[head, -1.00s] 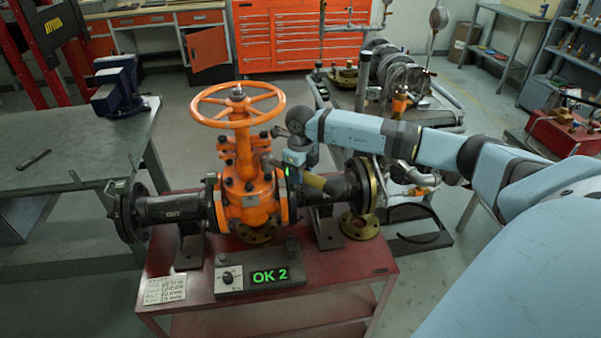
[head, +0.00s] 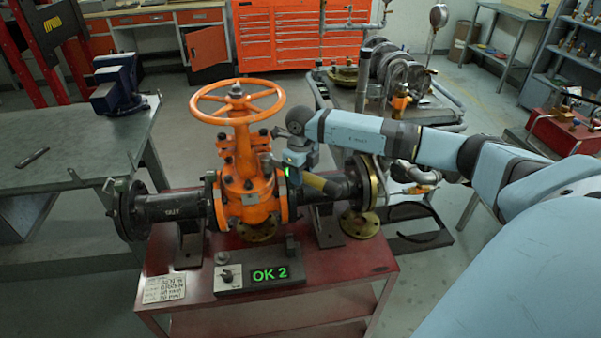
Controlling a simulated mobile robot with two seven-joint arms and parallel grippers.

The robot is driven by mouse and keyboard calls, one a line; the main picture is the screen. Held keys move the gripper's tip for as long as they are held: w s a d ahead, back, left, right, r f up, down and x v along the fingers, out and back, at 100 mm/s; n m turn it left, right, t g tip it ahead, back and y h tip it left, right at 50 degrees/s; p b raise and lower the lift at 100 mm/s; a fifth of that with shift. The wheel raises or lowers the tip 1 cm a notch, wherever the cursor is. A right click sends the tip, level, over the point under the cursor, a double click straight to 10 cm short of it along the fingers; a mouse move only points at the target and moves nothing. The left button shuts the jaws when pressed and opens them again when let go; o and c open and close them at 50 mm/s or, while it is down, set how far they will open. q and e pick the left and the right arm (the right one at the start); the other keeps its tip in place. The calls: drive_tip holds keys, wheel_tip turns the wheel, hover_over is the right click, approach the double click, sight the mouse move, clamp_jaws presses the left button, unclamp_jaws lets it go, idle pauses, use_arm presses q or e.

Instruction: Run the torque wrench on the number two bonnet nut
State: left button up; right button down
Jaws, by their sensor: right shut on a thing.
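An orange gate valve (head: 243,170) with an orange handwheel (head: 237,101) stands upright between black pipe sections on a red table (head: 330,266). My right gripper (head: 293,168) is just right of the bonnet. It is shut on the torque wrench (head: 323,186), whose yellow-brown and dark handle points right and slightly down. A small green light shows at the gripper. The wrench's head and the nut it may meet are hidden or too small to tell. My left gripper is out of view.
A written card (head: 164,287) lies at the table's front left. A grey workbench (head: 60,150) with a blue vise (head: 117,86) is at left. A cart (head: 400,110) with pipe parts stands behind the valve at right.

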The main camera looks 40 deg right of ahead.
drive_tip(key=shift+f+b, duration=0.75)
drive_tip(key=shift+f, duration=0.35)
drive_tip(key=shift+f+b, duration=0.55)
drive_tip(key=shift+f, duration=0.05)
idle(1.5)
drive_tip(key=shift+r, duration=0.25)
idle(1.4)
drive_tip(key=shift+r, duration=0.15)
